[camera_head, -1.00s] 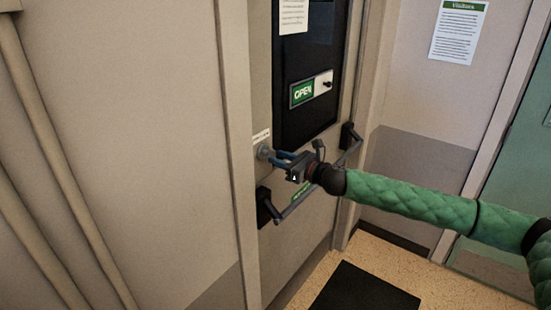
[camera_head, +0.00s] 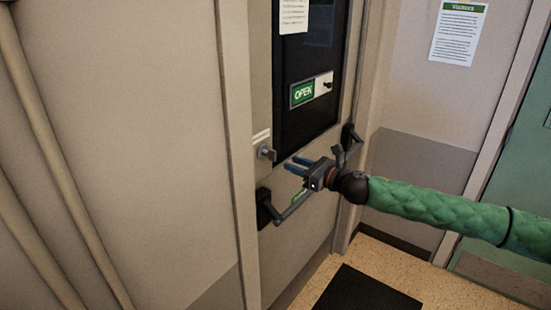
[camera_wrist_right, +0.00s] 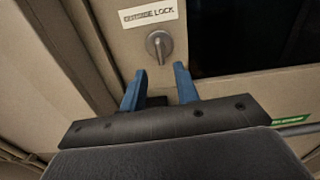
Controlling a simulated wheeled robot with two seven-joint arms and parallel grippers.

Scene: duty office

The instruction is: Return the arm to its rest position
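My right arm, in a green quilted sleeve, comes in from the right in the head view. Its gripper (camera_head: 298,165) is in front of the door, with two blue fingers apart and nothing between them. In the right wrist view the open fingers (camera_wrist_right: 158,92) point towards a grey lock knob (camera_wrist_right: 159,46), which is beyond the tips and not touched. The knob also shows in the head view (camera_head: 266,152), left of the fingers. A label (camera_wrist_right: 150,15) ending in "LOCK" is above it. My left gripper is not in view.
A push bar (camera_head: 290,211) crosses the door just below my right gripper. A dark window with an OPEN slider sign (camera_head: 311,91) is above. A dark mat (camera_head: 366,292) lies on the floor. A Visitors notice (camera_head: 459,33) hangs on the right wall.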

